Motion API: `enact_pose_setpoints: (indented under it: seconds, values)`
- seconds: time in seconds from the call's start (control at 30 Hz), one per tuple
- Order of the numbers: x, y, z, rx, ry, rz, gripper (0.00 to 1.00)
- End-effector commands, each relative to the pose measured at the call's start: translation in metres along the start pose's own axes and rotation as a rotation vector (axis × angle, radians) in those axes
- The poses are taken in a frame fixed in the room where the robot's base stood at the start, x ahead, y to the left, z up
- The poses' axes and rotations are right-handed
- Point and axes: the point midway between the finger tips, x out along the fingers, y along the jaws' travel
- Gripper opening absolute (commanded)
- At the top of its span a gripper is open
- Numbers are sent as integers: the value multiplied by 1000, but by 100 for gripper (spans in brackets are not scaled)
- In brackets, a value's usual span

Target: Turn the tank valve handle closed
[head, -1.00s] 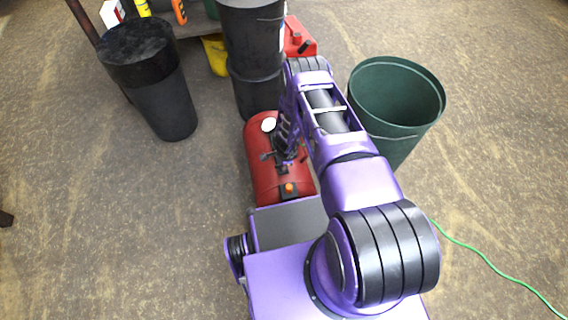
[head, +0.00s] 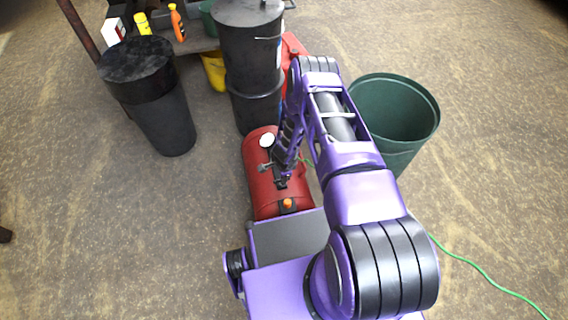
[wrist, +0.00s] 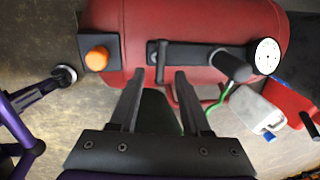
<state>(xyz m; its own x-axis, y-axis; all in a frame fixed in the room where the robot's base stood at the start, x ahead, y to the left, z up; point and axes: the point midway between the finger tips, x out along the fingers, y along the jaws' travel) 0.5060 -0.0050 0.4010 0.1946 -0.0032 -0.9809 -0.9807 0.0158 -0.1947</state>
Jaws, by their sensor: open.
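The red tank (wrist: 200,30) lies on the floor and also shows in the head view (head: 262,190), partly behind my arm. A black bar (wrist: 190,54) runs along it. A short black lever (wrist: 161,64) crosses the bar and looks like the valve handle, though I cannot be sure. A thicker black knob (wrist: 232,66) sticks out farther right, beside a white gauge (wrist: 267,56). My gripper (wrist: 160,76) is open and empty, its fingertips on either side of the lever's lower end in the wrist view. I cannot tell whether they touch it.
A black box with an orange button (wrist: 97,59) sits left of the lever. A green bin (head: 400,110), a black drum (head: 252,60) and a black bin (head: 150,95) stand around the tank. A green hose (head: 490,278) lies at right. Floor at left is clear.

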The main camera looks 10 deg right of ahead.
Motion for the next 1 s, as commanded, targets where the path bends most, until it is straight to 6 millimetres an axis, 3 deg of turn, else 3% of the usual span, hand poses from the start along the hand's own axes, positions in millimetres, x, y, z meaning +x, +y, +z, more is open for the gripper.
enact_pose_setpoints:
  seconds: [0.03, 0.2, 0.5, 0.7, 1.0]
  values:
    - [-18, -2, 0, 2, -1, -1, 47]
    - [-60, -2, 0, 0, -1, -1, 47]
    - [-115, 0, 0, -1, 0, -1, 47]
    - [-128, 0, 0, 0, 0, 0, 47]
    - [-129, 1, 0, 0, 0, 0, 47]
